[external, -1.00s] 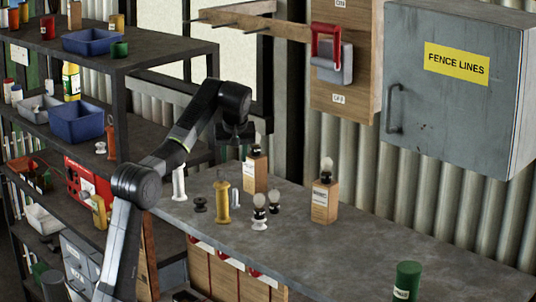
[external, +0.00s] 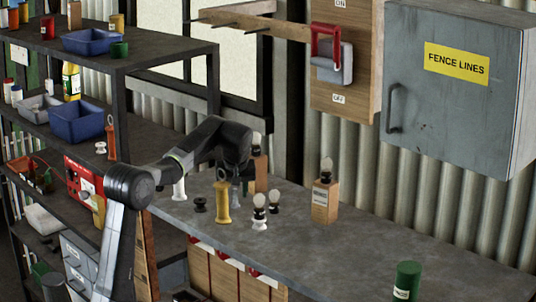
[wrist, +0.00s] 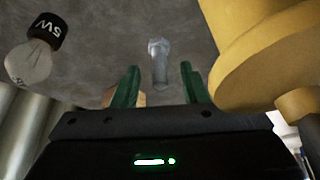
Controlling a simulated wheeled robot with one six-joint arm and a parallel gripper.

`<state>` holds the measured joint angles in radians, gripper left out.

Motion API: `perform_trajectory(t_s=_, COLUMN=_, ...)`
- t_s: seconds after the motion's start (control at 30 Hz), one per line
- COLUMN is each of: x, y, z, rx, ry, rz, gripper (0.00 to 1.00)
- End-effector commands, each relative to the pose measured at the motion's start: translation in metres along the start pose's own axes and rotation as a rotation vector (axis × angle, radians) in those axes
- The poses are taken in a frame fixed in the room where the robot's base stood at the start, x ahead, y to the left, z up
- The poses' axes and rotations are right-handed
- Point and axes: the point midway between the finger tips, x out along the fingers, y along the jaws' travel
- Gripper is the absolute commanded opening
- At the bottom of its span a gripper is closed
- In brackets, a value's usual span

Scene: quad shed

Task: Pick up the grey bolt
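The grey bolt (wrist: 159,62) shows in the wrist view ahead of my gripper, in line with the gap between the fingers. Its wider end is toward the top of the picture. My gripper (wrist: 159,86) is open, its two green fingers apart with nothing between them. In the external view my gripper (external: 237,184) is low over the grey bench (external: 330,245), just behind the yellow spool-shaped piece (external: 223,204). There the bolt is mostly hidden by my gripper and hard to make out.
In the wrist view the yellow piece (wrist: 265,55) is close beside the right finger, and a bulb (wrist: 33,55) is at left. Bulbs (external: 259,211), a dark spool (external: 200,205), a white post (external: 179,188) and wooden blocks (external: 324,201) stand around. The bench's right is clearer.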

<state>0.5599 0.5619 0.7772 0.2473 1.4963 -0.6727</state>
Motion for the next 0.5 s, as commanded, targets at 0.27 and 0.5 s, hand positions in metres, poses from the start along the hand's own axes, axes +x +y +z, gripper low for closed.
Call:
perform_trajectory(t_s=0.27, x=0.026, y=0.000, z=-0.001, rx=0.000, ry=0.001, rz=0.000, gripper=0.40)
perform_trajectory(t_s=0.5, x=0.026, y=0.000, z=-0.001, rx=0.000, ry=0.000, rz=0.000, gripper=0.28)
